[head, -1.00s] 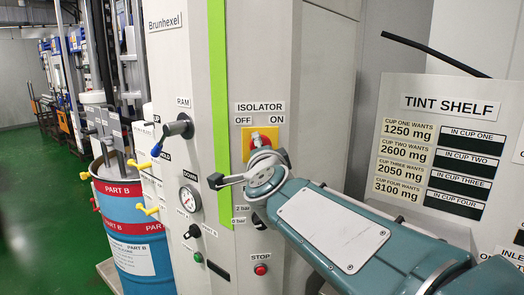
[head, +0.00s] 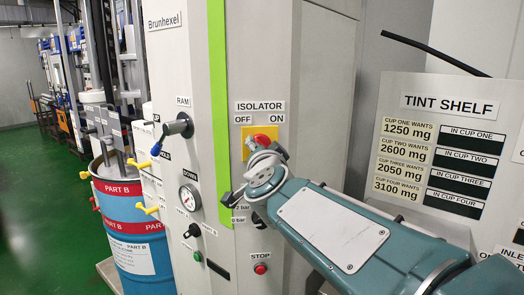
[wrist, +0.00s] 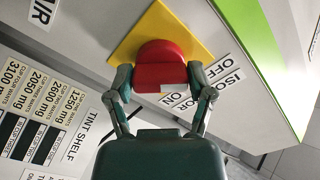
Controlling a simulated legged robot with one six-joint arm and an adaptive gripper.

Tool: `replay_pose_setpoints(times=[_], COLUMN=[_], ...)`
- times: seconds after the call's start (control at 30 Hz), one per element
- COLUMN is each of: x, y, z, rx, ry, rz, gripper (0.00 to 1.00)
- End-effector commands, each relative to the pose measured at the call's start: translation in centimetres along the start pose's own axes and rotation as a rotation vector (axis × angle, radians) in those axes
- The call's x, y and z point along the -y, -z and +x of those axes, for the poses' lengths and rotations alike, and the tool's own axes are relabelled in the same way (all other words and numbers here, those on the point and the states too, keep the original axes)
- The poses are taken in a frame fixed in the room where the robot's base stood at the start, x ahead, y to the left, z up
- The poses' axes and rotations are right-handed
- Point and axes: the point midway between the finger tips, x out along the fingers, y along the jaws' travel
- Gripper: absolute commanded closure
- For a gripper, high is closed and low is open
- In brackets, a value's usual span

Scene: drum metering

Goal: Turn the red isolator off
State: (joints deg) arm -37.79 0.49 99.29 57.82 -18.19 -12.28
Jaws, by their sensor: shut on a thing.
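The red isolator knob (wrist: 162,65) sits on a yellow square plate (wrist: 152,25), which also shows in the head view (head: 262,132) below the ISOLATOR, OFF and ON labels. My gripper (wrist: 161,82) is shut on the knob, with one finger on each side of it in the wrist view. A pale mark shows on the knob's near edge, on the side of the ON label. In the head view my gripper (head: 250,180) covers most of the knob, so its angle cannot be read there.
A RAM lever (head: 178,127) and a gauge (head: 189,197) are left of my gripper. A red STOP button (head: 260,268) is below it. The tint shelf board (head: 445,150) stands to the right, and a blue drum (head: 133,240) stands at left.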

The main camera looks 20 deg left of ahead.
Motion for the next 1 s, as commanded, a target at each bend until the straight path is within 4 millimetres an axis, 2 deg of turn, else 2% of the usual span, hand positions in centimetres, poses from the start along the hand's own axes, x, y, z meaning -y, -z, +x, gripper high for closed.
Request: replay_pose_setpoints(times=[0.03, 0.3, 0.33, 0.37, 0.4, 0.83, 1.0], x=[-0.4, -0.4, -0.4, -0.4, -0.3, -0.1, 0.0], y=[-0.6, -0.6, -0.6, -0.6, -0.6, -0.1, -0.1], z=[0.1, 0.1, 0.1, 0.1, 0.1, -0.2, -1.9], rx=[0.013, 0.014, 0.014, 0.014, 0.013, 0.004, 0.004], ry=[-0.006, -0.006, -0.006, -0.006, -0.006, -0.002, 0.0], rz=[-0.005, -0.005, -0.005, -0.005, -0.005, -0.002, -0.001], gripper=[0.79, 0.79, 0.18, 0.05, 0.0, 0.0, 0.0])
